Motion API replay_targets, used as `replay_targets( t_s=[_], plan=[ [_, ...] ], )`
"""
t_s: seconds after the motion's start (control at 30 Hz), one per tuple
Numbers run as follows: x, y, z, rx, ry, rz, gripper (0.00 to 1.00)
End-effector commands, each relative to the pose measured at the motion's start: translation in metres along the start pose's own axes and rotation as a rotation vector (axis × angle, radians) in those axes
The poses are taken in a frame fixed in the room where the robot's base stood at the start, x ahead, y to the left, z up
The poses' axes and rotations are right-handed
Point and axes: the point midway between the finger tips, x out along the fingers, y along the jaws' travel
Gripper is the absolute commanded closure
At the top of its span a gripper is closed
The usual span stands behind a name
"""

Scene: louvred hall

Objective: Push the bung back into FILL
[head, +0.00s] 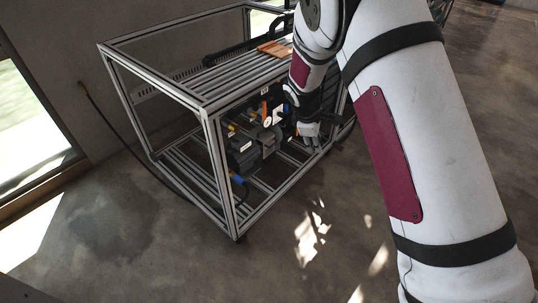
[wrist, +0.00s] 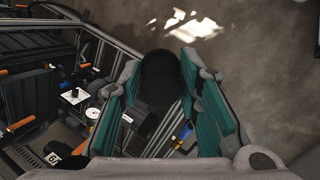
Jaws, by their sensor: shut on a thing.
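My gripper (wrist: 160,68) is shut on a dark, rounded thing, which I take to be the bung (wrist: 161,84). It sits between the two green-padded fingers in the wrist view. In the head view my gripper (head: 309,131) is at the right side of the metal frame, near the machine inside it. The bung cannot be made out in the head view. No FILL label can be read in either view, and I cannot tell which opening is FILL.
An aluminium-profile frame (head: 207,112) stands on the concrete floor (head: 120,245). It holds a dark machine (head: 243,150) with pipes and fittings. A gauge (wrist: 92,113) and orange-tipped handles show in the wrist view. An orange-brown block (head: 272,49) lies on top. Floor in front is clear.

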Motion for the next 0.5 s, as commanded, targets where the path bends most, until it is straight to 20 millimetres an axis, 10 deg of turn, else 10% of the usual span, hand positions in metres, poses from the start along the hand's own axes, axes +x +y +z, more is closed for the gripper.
replay_targets(
  t_s=[0.5],
  plan=[
    [0.07, 0.001, -0.076, -0.568, 0.173, 0.381, 1.0]
  ],
)
